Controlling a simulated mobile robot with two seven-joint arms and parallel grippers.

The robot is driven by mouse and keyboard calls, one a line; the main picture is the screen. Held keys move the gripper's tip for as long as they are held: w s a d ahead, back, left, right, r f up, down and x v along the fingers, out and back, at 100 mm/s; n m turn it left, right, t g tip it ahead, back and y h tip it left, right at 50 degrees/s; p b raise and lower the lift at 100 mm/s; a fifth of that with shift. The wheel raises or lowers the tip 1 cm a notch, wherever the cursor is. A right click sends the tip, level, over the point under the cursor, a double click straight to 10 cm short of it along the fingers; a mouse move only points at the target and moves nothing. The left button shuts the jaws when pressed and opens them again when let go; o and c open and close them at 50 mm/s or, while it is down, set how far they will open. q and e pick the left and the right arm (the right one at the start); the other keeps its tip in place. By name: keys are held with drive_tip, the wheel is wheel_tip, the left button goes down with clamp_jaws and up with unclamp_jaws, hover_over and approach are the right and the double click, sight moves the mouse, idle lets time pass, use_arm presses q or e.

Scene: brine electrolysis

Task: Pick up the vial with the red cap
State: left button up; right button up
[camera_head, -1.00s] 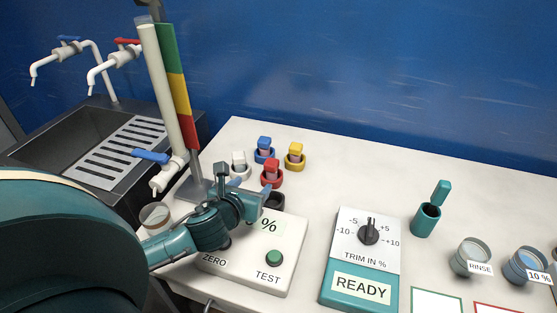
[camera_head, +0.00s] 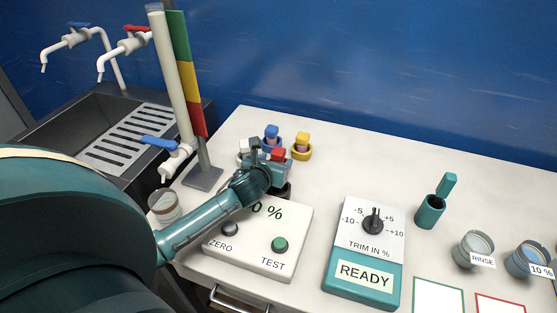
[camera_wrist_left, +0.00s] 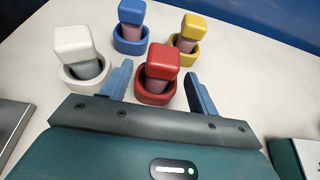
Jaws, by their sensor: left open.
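The vial with the red cap (camera_wrist_left: 162,62) stands in a red ring holder (camera_wrist_left: 155,96) on the bench. In the head view its red cap (camera_head: 278,154) shows just beyond my left gripper. My left gripper (camera_wrist_left: 158,80) is open, with one blue finger on each side of the red-capped vial in the wrist view. The fingers look apart from the vial. In the head view my left gripper (camera_head: 266,160) partly hides the red holder and the white-capped vial. My right gripper is not in view.
Close around stand vials with a white cap (camera_wrist_left: 72,42), a blue cap (camera_wrist_left: 132,12) and a yellow cap (camera_wrist_left: 192,27), each in a matching holder. The test box (camera_head: 262,238) lies below my arm. A tall column (camera_head: 172,75) stands to the left.

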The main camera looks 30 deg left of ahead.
use_arm(q)
drive_tip(key=shift+w+f, duration=0.15)
drive_tip(key=shift+w, duration=0.25)
drive_tip(key=shift+c, duration=0.6)
drive_tip(key=shift+a, duration=0.1)
drive_tip(key=c, duration=1)
drive_tip(key=shift+o, duration=0.2)
